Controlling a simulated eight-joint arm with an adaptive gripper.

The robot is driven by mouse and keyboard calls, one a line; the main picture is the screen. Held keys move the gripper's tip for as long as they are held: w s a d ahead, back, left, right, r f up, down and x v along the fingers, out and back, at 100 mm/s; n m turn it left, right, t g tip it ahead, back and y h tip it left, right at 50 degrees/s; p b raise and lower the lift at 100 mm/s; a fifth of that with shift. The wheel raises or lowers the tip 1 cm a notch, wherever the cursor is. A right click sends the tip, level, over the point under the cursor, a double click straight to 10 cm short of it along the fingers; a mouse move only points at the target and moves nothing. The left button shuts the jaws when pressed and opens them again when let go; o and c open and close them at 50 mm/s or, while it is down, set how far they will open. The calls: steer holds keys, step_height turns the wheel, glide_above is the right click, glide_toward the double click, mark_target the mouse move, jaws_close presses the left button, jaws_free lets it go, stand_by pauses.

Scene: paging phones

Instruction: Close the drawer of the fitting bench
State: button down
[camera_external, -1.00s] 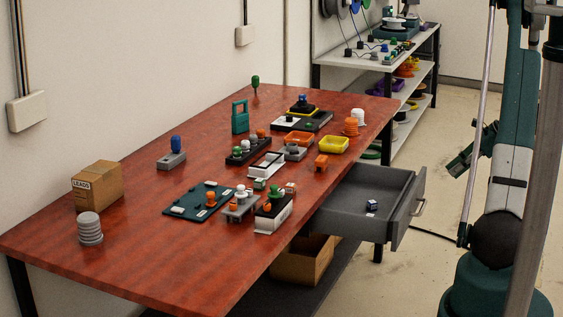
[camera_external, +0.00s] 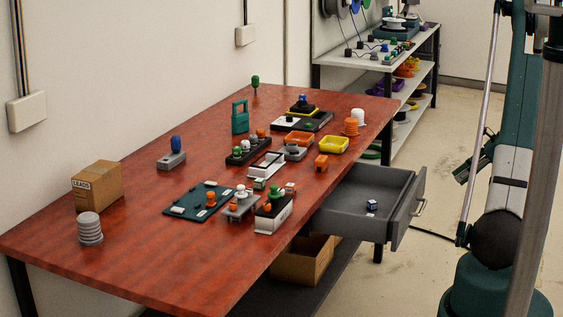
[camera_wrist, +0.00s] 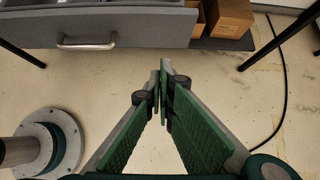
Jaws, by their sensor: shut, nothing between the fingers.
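The fitting bench (camera_external: 130,245) has a red-brown top and dark legs. Its grey drawer (camera_external: 350,212) stands pulled out on the right side, with a small dark and white cube (camera_external: 372,206) inside. The drawer front and its metal handle (camera_external: 419,208) face my arm. In the wrist view the drawer front (camera_wrist: 150,27) spans the top left, with its handle (camera_wrist: 87,44) clear of my fingers. My gripper (camera_wrist: 160,75) is shut and empty, pointing toward the drawer front with floor between them.
Cardboard boxes (camera_wrist: 228,18) sit on the shelf under the bench. A bench leg (camera_wrist: 275,42) and a black cable (camera_wrist: 283,95) lie to the right in the wrist view. Small parts and trays crowd the bench top. The floor (camera_wrist: 215,75) before the drawer is clear.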

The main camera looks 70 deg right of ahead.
steer(key=shift+w+f+b, duration=0.45)
steer(key=shift+w+f, duration=0.55)
steer(key=shift+w, duration=0.65)
steer(key=shift+w+f+b, duration=0.4)
steer(key=shift+w+f, duration=0.55)
steer(key=shift+w, duration=0.7)
steer(key=shift+w+f+b, duration=0.45)
steer(key=shift+w+f, duration=0.55)
steer(key=shift+w, duration=0.65)
steer(key=shift+w, duration=0.1)
glide_toward(364, 188)
steer(key=w, duration=0.2)
steer(key=w+f, duration=0.1)
steer(key=w, duration=0.1)
steer(key=w+f, duration=0.1)
steer(key=w, duration=0.2)
steer(key=shift+f+b, duration=0.15)
steer(key=shift+b, duration=0.25)
steer(key=shift+w, duration=0.5)
steer(key=shift+w, duration=0.15)
